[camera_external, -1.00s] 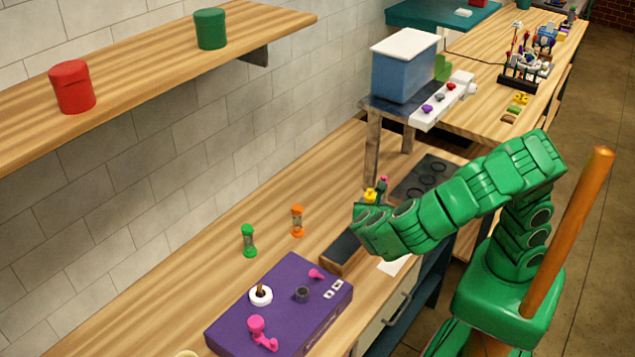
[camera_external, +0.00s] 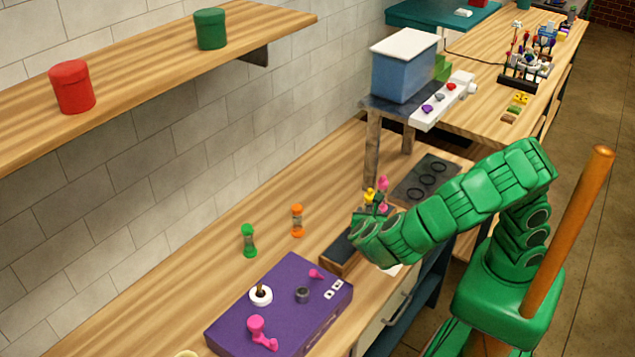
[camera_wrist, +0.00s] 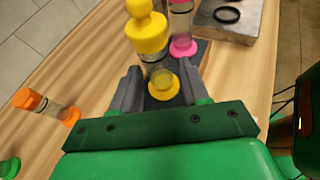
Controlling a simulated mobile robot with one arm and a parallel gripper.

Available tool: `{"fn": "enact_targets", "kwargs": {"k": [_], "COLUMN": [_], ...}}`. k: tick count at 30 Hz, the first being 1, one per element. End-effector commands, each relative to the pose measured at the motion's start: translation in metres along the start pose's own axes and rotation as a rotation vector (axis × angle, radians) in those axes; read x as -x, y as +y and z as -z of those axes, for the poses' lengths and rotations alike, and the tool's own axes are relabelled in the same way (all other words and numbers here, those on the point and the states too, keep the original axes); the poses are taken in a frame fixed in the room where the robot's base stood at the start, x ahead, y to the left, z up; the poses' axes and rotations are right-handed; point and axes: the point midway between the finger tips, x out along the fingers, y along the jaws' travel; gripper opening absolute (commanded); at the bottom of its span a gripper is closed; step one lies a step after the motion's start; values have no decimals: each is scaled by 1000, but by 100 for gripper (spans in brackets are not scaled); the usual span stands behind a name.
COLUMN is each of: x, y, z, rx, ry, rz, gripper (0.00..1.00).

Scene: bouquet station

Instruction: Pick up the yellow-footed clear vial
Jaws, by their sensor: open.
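The yellow-footed clear vial (camera_wrist: 156,66) stands upright in the wrist view, with a yellow knobbed top, a clear body and a yellow foot. It also shows as a small yellow shape (camera_external: 369,196) just beyond my gripper in the external view. My gripper (camera_wrist: 160,82) is open, with one grey finger on each side of the vial's lower part. I cannot tell whether either finger touches it. In the external view my green arm hides the vial's lower part. A pink-footed vial (camera_wrist: 183,28) stands right behind it, to the right.
An orange-ended vial (camera_wrist: 46,106) is off to the left, and a green-ended vial (camera_external: 249,241) stands farther along the counter. A dark-topped block (camera_external: 343,250) lies by my gripper. A purple box (camera_external: 235,325) with pink levers sits in front. A dark ringed plate (camera_external: 428,180) lies behind.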

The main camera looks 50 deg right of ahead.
Motion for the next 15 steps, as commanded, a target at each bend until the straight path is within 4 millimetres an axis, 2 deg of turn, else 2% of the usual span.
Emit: {"fn": "enact_targets", "kwargs": {"k": [9, 15], "x": [-40, -46], "y": [0, 1], "z": [-3, -3], "rx": [1, 1], "ry": [-3, 0], "rz": [5, 1], "gripper": [45, 45]}}
